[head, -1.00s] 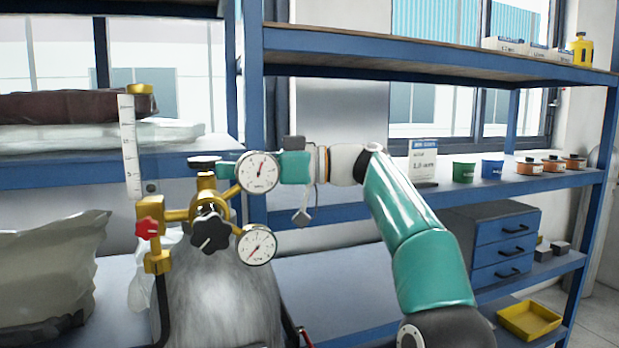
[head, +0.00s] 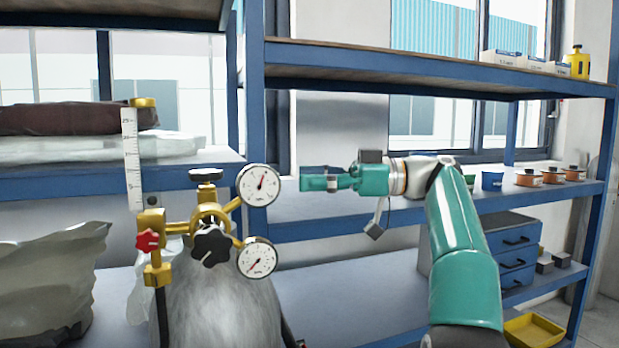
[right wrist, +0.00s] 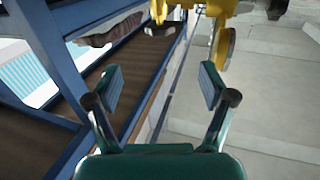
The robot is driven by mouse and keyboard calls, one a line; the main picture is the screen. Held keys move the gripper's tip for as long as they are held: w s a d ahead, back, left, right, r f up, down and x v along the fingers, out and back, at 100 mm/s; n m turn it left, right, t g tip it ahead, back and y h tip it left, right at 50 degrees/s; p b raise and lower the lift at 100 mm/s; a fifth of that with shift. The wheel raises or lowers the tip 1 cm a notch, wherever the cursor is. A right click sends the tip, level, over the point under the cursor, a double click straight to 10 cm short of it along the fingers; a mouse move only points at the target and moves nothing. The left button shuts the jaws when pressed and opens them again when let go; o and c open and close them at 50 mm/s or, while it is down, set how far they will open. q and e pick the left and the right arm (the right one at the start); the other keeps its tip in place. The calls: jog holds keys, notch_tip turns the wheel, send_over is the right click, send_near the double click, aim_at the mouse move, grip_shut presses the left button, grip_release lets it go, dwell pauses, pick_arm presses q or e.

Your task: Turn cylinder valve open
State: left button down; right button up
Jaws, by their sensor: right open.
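A grey gas cylinder (head: 215,305) stands upright with a brass valve and regulator assembly (head: 180,219) on top. A black round handwheel (head: 206,175) sits on the top of the brass. A black star-shaped knob (head: 211,245) faces me below it, and a red knob (head: 147,241) is at the left. My right gripper (head: 312,180) is to the right of the upper gauge (head: 258,185), apart from it, pointing left. In the right wrist view its fingers (right wrist: 163,88) are spread and empty, with brass parts (right wrist: 214,22) beyond them. My left gripper is not in view.
A lower gauge (head: 257,258) and a clear scale tube (head: 131,160) flank the brass body. A blue shelf rack (head: 400,72) is behind, with orange-lidded tubs (head: 528,178) and blue drawers (head: 515,240). A pale sack (head: 45,280) is at the left.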

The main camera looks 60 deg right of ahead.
jog(key=p, duration=0.2)
send_near(208, 171)
jog(key=x, duration=0.8)
jog(key=shift+w+a+f, duration=0.15)
jog(key=shift+w+f, duration=0.05)
jog(key=shift+f, duration=0.15)
jog(key=shift+x, duration=0.75)
jog(key=shift+f, duration=0.1)
